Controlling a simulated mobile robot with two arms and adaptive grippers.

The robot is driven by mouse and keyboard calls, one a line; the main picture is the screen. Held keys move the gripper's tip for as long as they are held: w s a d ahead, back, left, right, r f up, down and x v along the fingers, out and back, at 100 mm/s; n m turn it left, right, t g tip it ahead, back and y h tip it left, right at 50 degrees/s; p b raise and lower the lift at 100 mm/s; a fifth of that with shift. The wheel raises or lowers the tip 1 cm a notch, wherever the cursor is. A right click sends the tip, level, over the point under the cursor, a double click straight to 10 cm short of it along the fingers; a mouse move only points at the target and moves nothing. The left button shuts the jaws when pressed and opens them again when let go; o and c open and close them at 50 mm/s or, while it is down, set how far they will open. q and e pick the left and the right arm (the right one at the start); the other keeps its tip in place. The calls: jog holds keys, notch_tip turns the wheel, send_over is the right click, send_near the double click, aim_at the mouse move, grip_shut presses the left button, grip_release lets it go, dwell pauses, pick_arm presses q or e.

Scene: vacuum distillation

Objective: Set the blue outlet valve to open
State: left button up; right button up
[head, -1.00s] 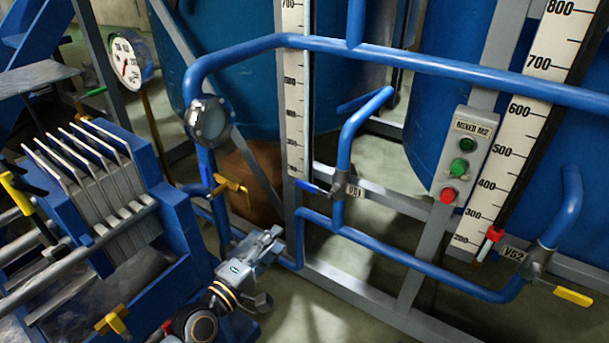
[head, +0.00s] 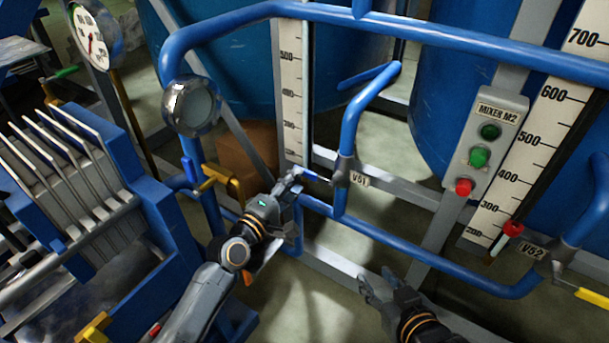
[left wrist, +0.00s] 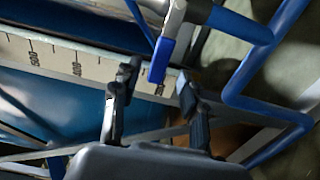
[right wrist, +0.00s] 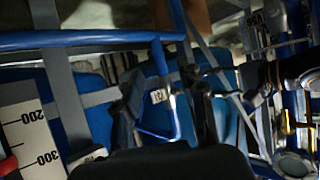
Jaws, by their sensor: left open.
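The blue valve handle (head: 317,177) sticks out to the left from the valve body (head: 344,172), labelled what looks like V61, and lies across its upright blue pipe. My left gripper (head: 293,184) is at the free end of this handle. In the left wrist view, the handle (left wrist: 161,61) hangs between the two spread fingertips (left wrist: 157,78), with gaps on both sides. My right gripper (head: 376,286) is low in the middle of the head view, away from the handle. In the right wrist view its fingers (right wrist: 165,90) are apart and nothing is held.
A yellow handle (head: 222,180) is left of my left gripper, below a round sight glass (head: 192,106). A second valve (head: 548,262) with a yellow handle (head: 592,295) is at the lower right. Blue pipes and grey frame bars (head: 340,272) surround the handle.

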aim_at(304, 176)
pick_arm(q)
jog(key=shift+b+x, duration=0.5)
jog(key=shift+x, duration=1.95)
pick_arm(e)
notch_tip(304, 176, up, 5)
jog(key=w+a+t+y, duration=0.1)
jog(key=w+t, duration=0.2)
jog(key=shift+a+r+t, duration=0.2)
jog(key=shift+a+t, duration=0.05)
jog(key=shift+t, duration=0.05)
pick_arm(q)
grip_shut()
